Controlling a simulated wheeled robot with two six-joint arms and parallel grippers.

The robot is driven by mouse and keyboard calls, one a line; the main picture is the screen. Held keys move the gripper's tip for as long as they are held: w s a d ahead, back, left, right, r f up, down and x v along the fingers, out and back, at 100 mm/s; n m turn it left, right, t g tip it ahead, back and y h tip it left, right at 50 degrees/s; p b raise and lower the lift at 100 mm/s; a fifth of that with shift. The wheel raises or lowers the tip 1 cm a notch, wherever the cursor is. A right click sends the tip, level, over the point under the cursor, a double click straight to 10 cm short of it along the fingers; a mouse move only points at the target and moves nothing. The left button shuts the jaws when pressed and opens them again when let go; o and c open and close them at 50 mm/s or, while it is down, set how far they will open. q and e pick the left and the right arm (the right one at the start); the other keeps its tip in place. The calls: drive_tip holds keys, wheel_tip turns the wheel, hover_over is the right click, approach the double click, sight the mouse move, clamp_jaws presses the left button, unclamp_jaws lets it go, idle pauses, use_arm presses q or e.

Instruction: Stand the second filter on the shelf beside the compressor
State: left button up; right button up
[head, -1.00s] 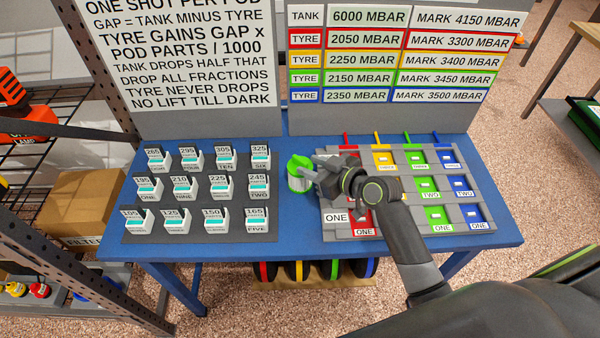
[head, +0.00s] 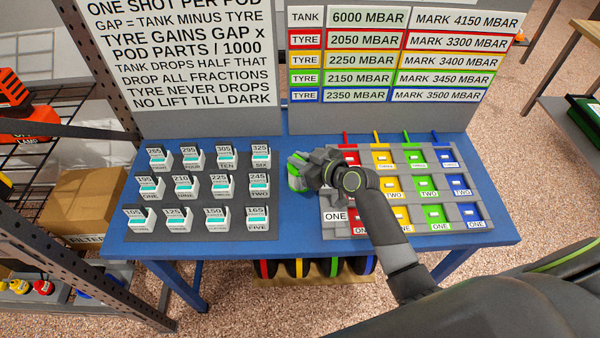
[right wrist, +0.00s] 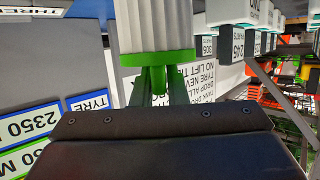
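A white ribbed cylinder with a green end, which looks like the filter, is held over the blue table. In the head view its green end (head: 298,172) shows beside my right gripper (head: 314,174). In the right wrist view the white ribbed body (right wrist: 155,22) fills the top middle, and the gripper (right wrist: 158,85) is shut around its green stem. The shelf rack (head: 52,222) stands at the left, with a label reading FILTER (head: 86,239) below a cardboard box. I cannot make out a compressor. My left gripper is not in view.
The blue table (head: 285,238) carries a dark tray of numbered pods (head: 192,160) and a grey board of coloured slots (head: 437,185). Two sign panels rise behind. The cardboard box (head: 90,200) and an orange tool (head: 20,118) take up shelf room.

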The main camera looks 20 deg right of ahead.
clamp_jaws()
drive_tip(key=shift+r, duration=0.1)
wheel_tip(320, 180, up, 10)
drive_tip(key=shift+f, duration=0.1)
drive_tip(key=s+d+r, duration=0.1)
drive_tip(key=s+r, duration=0.1)
drive_tip(key=s, duration=0.7)
drive_tip(key=s+d+r, duration=0.1)
drive_tip(key=s+r, duration=0.2)
drive_tip(key=s, duration=0.6)
drive_tip(key=shift+w+d, duration=0.1)
